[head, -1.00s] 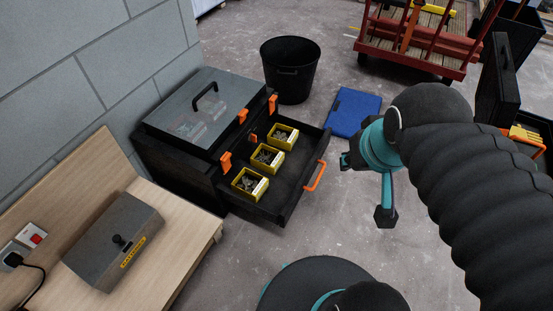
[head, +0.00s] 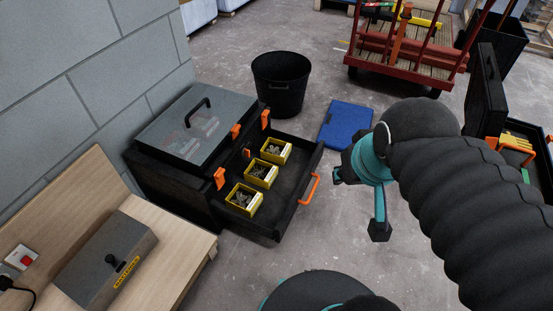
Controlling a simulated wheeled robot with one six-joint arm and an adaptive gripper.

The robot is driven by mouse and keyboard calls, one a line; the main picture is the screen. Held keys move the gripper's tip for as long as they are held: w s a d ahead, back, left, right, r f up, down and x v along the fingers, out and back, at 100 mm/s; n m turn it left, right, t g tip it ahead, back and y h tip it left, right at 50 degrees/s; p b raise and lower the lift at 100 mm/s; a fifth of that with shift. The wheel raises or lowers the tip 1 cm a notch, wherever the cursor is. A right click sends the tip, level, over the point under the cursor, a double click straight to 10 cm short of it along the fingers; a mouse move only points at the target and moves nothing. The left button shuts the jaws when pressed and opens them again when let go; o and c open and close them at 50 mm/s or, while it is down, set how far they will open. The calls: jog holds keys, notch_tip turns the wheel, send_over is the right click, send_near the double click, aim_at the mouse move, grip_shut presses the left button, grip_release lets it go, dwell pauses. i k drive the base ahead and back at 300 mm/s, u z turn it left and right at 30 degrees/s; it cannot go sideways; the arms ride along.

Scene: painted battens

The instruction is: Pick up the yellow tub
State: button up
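Several views of yellow are small: three yellow tubs stand in a row in the open black drawer, a far one (head: 276,150), a middle one (head: 261,174) and a near one (head: 243,200). Each holds small grey metal pieces and has a pale label on one side. My gripper (head: 345,173) is to the right of the drawer, beyond its orange handle (head: 309,188), and apart from the tubs. My dark, ribbed arm with teal joints comes in from the right. The fingers are small and partly hidden, so their opening is unclear.
The drawer (head: 287,204) belongs to a black tool chest with a clear lid (head: 172,134). A black bucket (head: 281,87) and a blue case (head: 345,125) are behind it. A wooden bench with a grey box (head: 104,266) is at left. A red cart (head: 408,68) stands at the back.

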aim_at(247, 200)
jog(key=u, duration=3.9)
jog(key=k, duration=0.8)
jog(key=z, duration=1.45)
